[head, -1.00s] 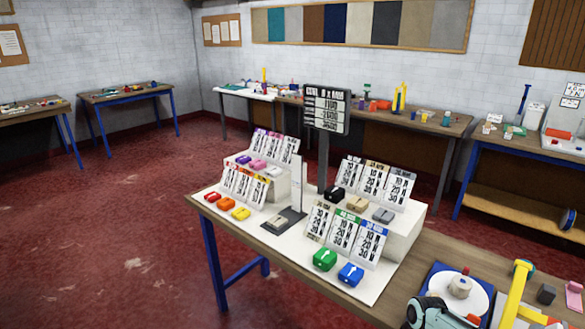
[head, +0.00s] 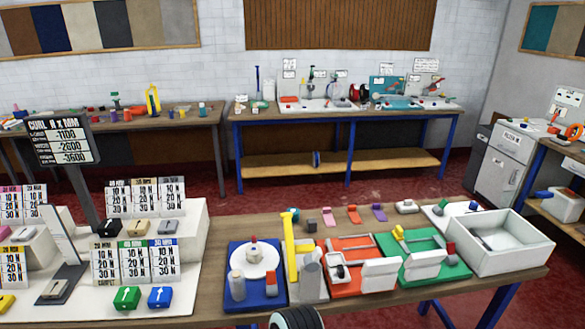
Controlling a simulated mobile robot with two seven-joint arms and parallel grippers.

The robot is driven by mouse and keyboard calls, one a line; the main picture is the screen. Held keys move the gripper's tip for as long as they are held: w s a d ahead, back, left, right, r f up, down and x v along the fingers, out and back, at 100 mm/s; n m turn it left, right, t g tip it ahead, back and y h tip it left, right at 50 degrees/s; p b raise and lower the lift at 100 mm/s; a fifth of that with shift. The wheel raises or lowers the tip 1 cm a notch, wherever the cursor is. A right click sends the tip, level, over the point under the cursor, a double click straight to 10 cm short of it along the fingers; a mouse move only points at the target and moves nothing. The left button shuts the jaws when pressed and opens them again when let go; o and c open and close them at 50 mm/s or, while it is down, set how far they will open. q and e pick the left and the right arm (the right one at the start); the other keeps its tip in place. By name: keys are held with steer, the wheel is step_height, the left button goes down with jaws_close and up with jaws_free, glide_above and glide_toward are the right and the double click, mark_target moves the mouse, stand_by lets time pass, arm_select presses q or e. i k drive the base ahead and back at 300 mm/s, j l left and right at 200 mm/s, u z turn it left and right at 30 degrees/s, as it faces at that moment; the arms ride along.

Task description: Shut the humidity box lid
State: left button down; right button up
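I cannot tell for sure which thing is the humidity box. An open white box (head: 525,252) stands at the right end of the near table, with a dark slim item inside; no lid lies over its top. A grey-white cabinet (head: 500,165) with a dark label stands on the floor at the back right, its front looking closed. Neither of my grippers is in view. A dark rounded part at the bottom edge may be part of my arm.
The near table (head: 225,222) carries a white display with coloured blocks and cards, then blue, red and green stations. A blue-legged bench (head: 395,118) with tools stands at the back wall. Another bench is at the right edge. Red floor (head: 365,188) lies open between the tables.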

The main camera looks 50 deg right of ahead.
mark_target(540, 195)
steer(key=z, duration=3.2)
steer(key=i+l+u, duration=0.1)
steer(key=i+l, duration=0.7)
steer(key=i, duration=0.15)
